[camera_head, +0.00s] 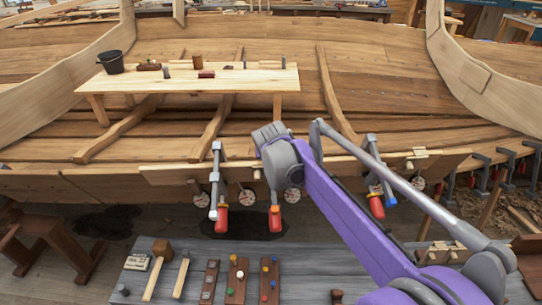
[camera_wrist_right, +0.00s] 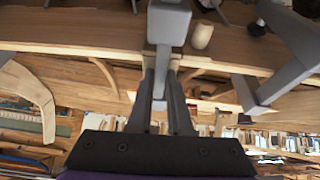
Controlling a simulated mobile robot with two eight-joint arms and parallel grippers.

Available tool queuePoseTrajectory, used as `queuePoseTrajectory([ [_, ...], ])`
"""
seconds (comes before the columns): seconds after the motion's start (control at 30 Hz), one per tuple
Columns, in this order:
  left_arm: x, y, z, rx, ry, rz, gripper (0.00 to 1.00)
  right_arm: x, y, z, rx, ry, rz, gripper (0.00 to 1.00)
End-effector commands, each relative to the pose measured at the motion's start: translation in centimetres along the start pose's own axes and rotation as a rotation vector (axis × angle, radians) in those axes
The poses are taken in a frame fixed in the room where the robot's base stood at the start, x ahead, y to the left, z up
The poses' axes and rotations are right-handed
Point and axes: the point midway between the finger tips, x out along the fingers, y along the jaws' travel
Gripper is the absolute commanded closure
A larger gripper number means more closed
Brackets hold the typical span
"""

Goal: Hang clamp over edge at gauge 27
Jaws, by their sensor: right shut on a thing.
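My right gripper (camera_wrist_right: 163,78) is shut on a grey metal clamp (camera_wrist_right: 168,24) in the right wrist view. In the head view my purple right arm reaches to the plank edge (camera_head: 330,166), and its wrist hides the gripper and most of this clamp. The clamp's red handle (camera_head: 275,217) hangs below the wrist, between two round gauges (camera_head: 247,197) and (camera_head: 291,195). I cannot tell whether the clamp rests on the edge. The gauge numbers are too small to read. A card (camera_head: 137,262) on the bench seems to read 27. My left gripper is not in view.
A second clamp (camera_head: 216,180) hangs on the edge at the left, by another gauge (camera_head: 200,197). A third clamp (camera_head: 375,170) hangs at the right. Behind is a plank table (camera_head: 235,83) with a bucket (camera_head: 111,61). A tool bench (camera_head: 205,250) with mallets stands in front.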

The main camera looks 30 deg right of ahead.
Motion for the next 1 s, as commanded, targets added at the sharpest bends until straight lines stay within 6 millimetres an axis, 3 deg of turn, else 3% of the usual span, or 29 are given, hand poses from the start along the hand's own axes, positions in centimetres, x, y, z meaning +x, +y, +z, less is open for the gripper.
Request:
queuePoseTrajectory([
  [0.63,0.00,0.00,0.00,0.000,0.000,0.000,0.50,-0.13,0.01,0.48,0.000,0.001,0.000,1.00],
  [0.67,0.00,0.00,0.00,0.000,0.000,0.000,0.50,-0.14,0.01,0.49,0.000,0.001,0.000,0.81],
  [0.83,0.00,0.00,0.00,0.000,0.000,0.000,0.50,-0.13,0.01,0.49,0.000,0.000,0.000,0.50],
  [1.0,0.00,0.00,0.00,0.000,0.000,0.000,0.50,-0.12,0.01,0.50,0.000,0.000,0.000,0.48],
])
